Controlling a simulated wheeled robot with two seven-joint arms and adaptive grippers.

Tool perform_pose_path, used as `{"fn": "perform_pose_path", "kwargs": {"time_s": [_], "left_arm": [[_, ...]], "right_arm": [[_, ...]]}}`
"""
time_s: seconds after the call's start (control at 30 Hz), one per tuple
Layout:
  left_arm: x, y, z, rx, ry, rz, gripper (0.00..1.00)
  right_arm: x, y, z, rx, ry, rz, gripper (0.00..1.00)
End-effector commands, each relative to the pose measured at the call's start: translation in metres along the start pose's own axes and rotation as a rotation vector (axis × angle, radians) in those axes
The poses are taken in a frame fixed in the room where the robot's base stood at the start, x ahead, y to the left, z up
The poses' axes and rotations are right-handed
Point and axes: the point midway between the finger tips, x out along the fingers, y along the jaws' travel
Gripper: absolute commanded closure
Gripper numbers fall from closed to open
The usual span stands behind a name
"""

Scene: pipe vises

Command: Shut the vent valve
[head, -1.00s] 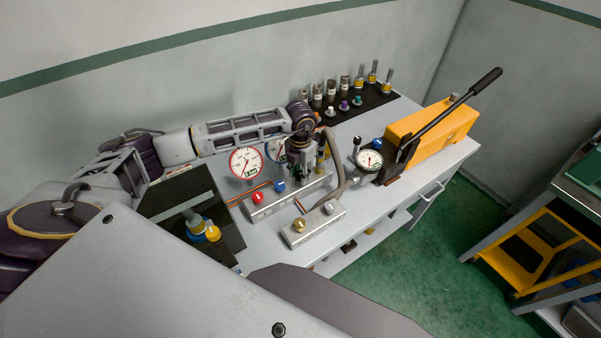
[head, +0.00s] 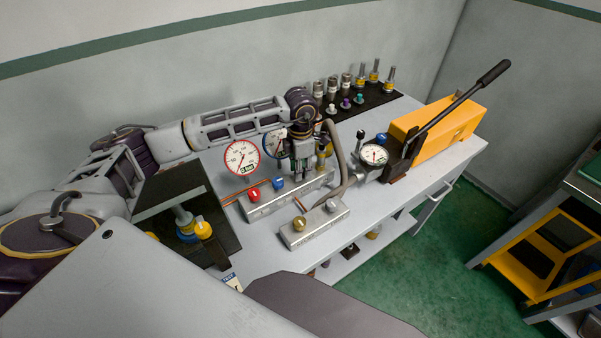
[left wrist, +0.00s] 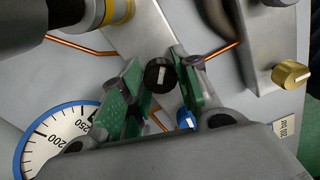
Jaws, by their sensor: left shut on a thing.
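A grey valve block (head: 266,207) on the bench carries a red knob (head: 254,195) and a blue knob (head: 278,183). My left gripper (head: 303,176) is over its right end, pointing down. In the left wrist view its green-padded fingers (left wrist: 158,85) are shut on a black knob (left wrist: 160,76), whose white pointer line shows. The blue knob (left wrist: 187,120) is close by the right finger. In the head view the gripper hides the black knob. A second block (head: 315,228) in front has a gold knob (head: 299,223) and a silver knob (head: 332,206). I cannot read which knob is the vent valve.
A red-rimmed gauge (head: 241,158) and a blue-rimmed gauge (head: 274,142) stand behind the block. A grey hose (head: 343,150) arches just right of my gripper. An orange pump (head: 438,130) with a long lever stands at right. Fittings sit on a black mat (head: 380,96) behind.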

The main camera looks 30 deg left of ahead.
Motion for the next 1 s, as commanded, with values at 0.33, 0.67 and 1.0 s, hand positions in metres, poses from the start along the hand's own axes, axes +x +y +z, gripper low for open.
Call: {"fn": "perform_pose_path", "kwargs": {"time_s": [0.33,0.67,1.0], "left_arm": [[0.003,0.001,0.0,0.245,-0.002,0.002,0.93],[0.002,0.0,0.0,0.485,-0.002,0.003,0.93],[0.001,0.0,0.0,0.687,-0.001,0.003,0.93]], "right_arm": [[0.029,0.035,0.001,-0.006,0.006,0.038,0.6],[0.052,0.062,-0.014,-0.012,0.025,0.067,0.6],[0.065,0.076,-0.015,-0.014,0.023,0.082,0.6]]}}
